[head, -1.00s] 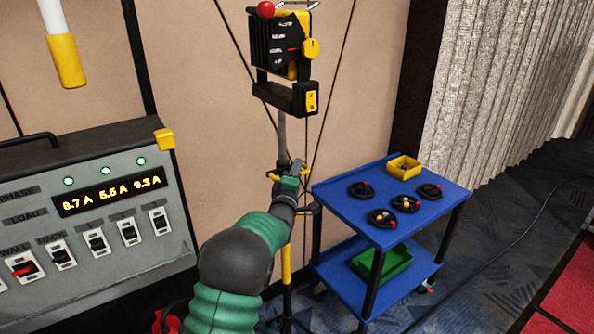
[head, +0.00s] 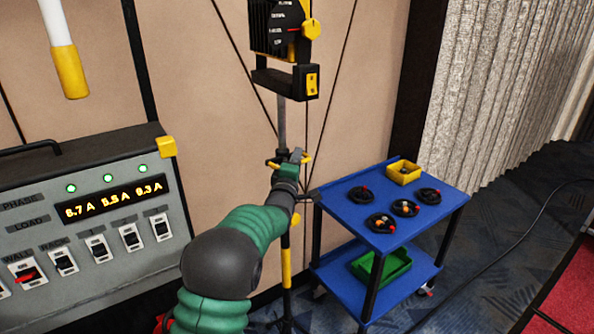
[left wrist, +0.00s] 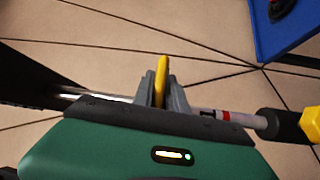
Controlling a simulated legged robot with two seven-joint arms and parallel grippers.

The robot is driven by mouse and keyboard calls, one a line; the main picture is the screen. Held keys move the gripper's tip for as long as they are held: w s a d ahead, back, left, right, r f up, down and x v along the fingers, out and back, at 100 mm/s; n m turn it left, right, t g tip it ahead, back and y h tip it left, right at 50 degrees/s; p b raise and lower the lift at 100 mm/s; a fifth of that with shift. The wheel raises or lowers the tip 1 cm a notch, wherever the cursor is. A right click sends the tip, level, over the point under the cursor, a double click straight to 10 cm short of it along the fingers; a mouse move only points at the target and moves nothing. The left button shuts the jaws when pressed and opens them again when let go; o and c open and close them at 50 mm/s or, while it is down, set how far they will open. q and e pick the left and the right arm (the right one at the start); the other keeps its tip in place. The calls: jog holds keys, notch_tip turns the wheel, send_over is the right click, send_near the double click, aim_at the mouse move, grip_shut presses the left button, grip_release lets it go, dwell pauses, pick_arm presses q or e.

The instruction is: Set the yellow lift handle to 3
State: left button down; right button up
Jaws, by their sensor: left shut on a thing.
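The yellow lift handle (head: 306,159) is a short crossbar on the upright pole of a stand. It also shows end-on as a yellow bar in the left wrist view (left wrist: 162,72). My left gripper (head: 291,158) is shut on it, with grey fingers on both sides of the bar in the left wrist view (left wrist: 162,95). The metal pole (head: 282,128) rises above the handle to a black bracket (head: 280,80). In the left wrist view a pale sleeve with red and dark marks (left wrist: 225,115) shows on the pole; I cannot read a number. My right gripper is out of view.
A black unit with a yellow knob (head: 311,29) sits above the bracket. A blue trolley (head: 440,188) with small black objects and a yellow bin (head: 403,172) stands close right of my arm. A grey switch panel (head: 85,235) is at left. Thin dark cables cross behind the pole.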

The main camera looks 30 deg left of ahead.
pick_arm(q)
notch_tip(320, 180, up, 25)
jog(key=p, duration=0.8)
jog(key=shift+f, duration=0.2)
jog(key=shift+s+r, duration=0.1)
jog(key=shift+r, duration=0.25)
jog(key=c, duration=1.5)
grip_release()
jog(key=shift+o, duration=0.2)
jog(key=shift+f, duration=0.1)
jog(key=shift+f, duration=0.15)
